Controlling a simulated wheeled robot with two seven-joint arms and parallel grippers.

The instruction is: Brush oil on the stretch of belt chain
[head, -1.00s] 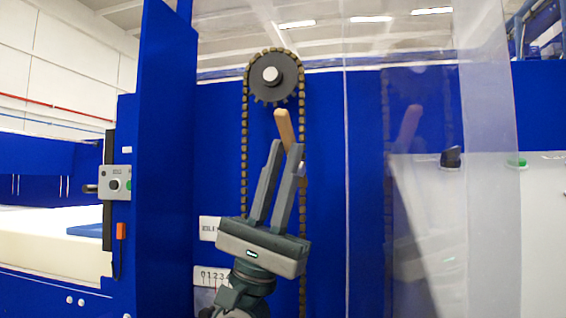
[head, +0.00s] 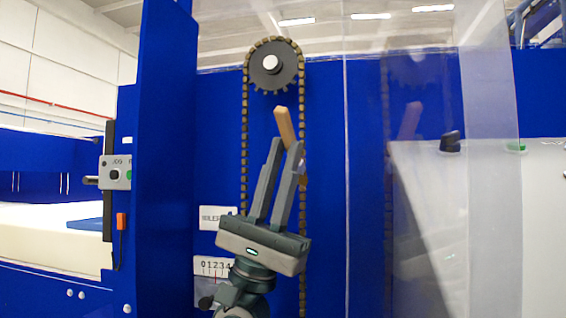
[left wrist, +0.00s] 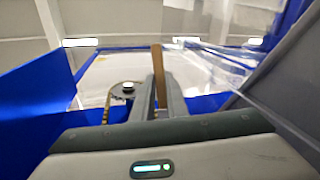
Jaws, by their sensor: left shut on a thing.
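The belt chain (head: 244,150) loops over a dark toothed sprocket (head: 272,64) and hangs down in two runs before a blue panel. My left gripper (head: 287,146) is shut on the brush, whose wooden handle (head: 284,124) sticks up above the fingertips. The brush is close to the right run of the chain; I cannot tell whether it touches. My right gripper is not in view.
A clear panel (head: 420,120) stands right of the chain and shows a faint reflection. A blue upright wall (head: 165,150) is on the left, with a grey control box (head: 116,177) beyond it. Small labels (head: 214,218) sit behind my left gripper.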

